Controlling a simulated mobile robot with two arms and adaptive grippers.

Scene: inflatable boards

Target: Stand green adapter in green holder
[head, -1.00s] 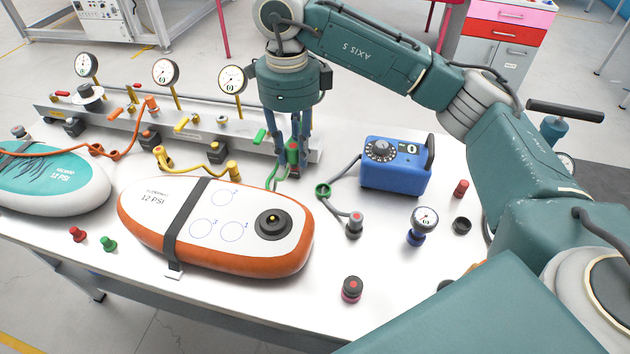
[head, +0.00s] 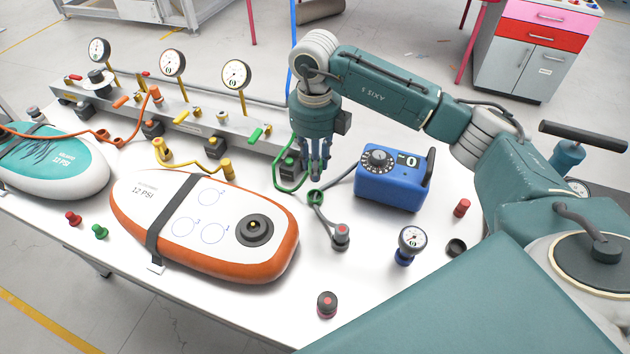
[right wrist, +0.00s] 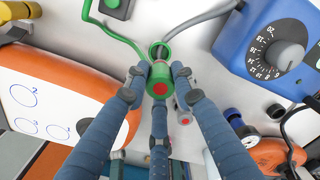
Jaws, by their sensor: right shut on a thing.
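My right gripper (head: 318,172) points down behind the orange board, and in the right wrist view its fingers (right wrist: 158,88) are closed around a green piece with a red end, which looks like the green adapter (right wrist: 160,78). The green hose (right wrist: 122,38) leads to that piece. A green ring (head: 315,197) lies close by on the pump's grey hose; it also shows just beyond the held piece in the right wrist view (right wrist: 158,48). A black block with a green mark (right wrist: 116,5) stands at the rail, left of the gripper; I cannot tell which is the holder. My left gripper is not in view.
The blue pump (head: 392,182) stands right of the gripper. The orange board (head: 272,268) is in front to the left. A grey fitting (head: 341,238), a gauge (head: 410,243) and a red cap (head: 462,208) stand at right. The gauge rail (head: 200,128) runs behind.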

